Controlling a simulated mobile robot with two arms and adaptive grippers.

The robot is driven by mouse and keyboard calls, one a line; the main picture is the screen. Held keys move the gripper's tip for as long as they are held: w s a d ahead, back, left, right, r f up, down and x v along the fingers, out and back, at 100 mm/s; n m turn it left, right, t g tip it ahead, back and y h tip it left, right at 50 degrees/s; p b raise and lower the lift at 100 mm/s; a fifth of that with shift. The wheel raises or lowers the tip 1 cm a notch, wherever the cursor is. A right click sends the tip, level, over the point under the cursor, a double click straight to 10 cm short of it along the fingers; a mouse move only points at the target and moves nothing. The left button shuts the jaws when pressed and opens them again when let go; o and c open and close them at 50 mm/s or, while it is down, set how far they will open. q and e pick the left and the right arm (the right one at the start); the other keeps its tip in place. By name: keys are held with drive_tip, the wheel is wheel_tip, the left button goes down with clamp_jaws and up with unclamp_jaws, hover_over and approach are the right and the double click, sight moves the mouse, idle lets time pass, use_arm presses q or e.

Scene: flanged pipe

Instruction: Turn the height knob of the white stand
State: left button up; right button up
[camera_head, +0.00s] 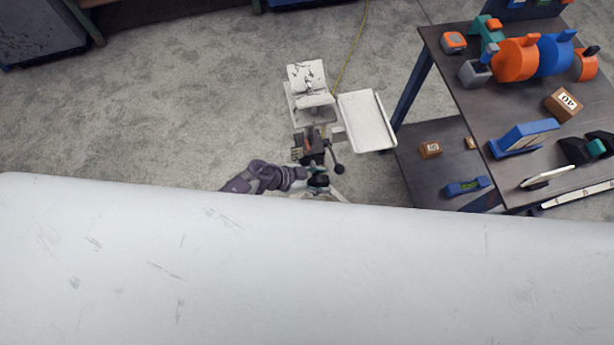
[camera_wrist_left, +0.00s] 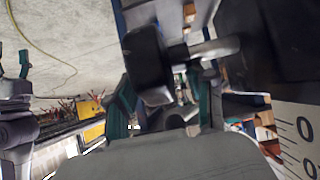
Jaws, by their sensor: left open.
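The white stand (camera_head: 310,82) is upright on the floor beyond the pipe, with a flat white side tray (camera_head: 366,121). A black ball-ended knob (camera_head: 338,169) is on its post, low on the near side. My left gripper (camera_head: 318,182) is beside the post just below this knob; the pipe partly hides the area. In the left wrist view, my left gripper's green fingers (camera_wrist_left: 165,105) are apart. A grey and green part at the left edge resembles my right gripper, cut off.
A large white pipe (camera_head: 300,270) fills the foreground. A dark two-level table (camera_head: 485,95) with blocks and tools is at the right. A yellow cable (camera_head: 351,50) lies on the floor behind the stand. Floor left of the stand is clear.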

use_arm(q)
drive_tip(key=v, duration=1.1)
drive_tip(key=shift+a, duration=0.2)
drive_tip(key=shift+s+r, duration=0.1)
